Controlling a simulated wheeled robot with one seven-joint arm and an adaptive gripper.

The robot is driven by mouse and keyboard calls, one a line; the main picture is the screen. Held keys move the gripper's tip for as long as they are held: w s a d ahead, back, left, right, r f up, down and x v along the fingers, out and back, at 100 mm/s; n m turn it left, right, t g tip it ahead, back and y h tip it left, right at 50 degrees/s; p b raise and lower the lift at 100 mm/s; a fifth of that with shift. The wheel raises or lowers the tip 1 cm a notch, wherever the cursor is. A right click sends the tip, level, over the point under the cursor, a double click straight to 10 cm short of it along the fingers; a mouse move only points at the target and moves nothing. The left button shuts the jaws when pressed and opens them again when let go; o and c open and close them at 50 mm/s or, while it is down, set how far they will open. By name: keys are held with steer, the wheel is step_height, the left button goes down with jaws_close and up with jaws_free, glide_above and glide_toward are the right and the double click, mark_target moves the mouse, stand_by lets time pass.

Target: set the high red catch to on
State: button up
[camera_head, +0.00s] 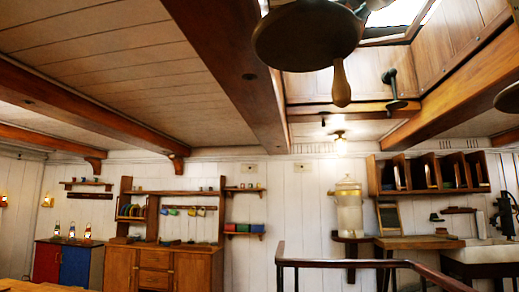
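I cannot make out a high red catch anywhere in the head view. The red surface that stands out is the red door (47,262) of a low cabinet at the far left, which is not high up. My gripper does not show in this view, so its opening and position are hidden.
A dark round object (305,36) with a wooden handle hangs close overhead. Ceiling beams (232,60) run beside a skylight opening. A railing (330,264) crosses the lower right. Behind it are a pale urn (349,212), a counter and wall pigeonholes (428,173). A wooden dresser (150,268) stands left.

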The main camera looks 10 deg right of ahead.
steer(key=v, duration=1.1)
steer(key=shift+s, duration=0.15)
